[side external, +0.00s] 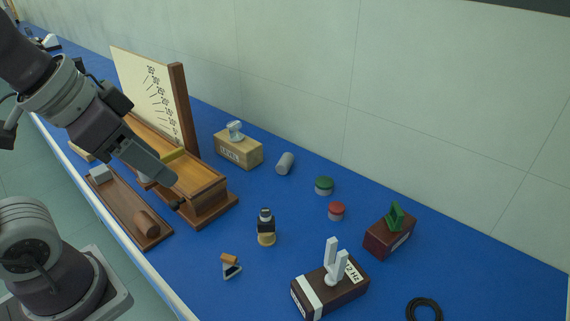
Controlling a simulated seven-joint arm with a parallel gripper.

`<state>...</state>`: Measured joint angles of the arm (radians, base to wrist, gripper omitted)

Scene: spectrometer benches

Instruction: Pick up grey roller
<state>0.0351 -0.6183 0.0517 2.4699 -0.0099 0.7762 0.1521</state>
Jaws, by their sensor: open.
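My gripper (174,204) is at the left, above the front of a wooden stand (207,207) and close to a long brown tray (127,212). It is well to the left of the grey roller and apart from it. It is open, with no object seen between its fingers; the view shows it from the side, so the gap is hard to see. The grey roller is fully visible.
A labelled wooden box (238,148) stands left of the grey roller. A dark bottle (266,226) and tuning-fork box (330,287) stand nearer.

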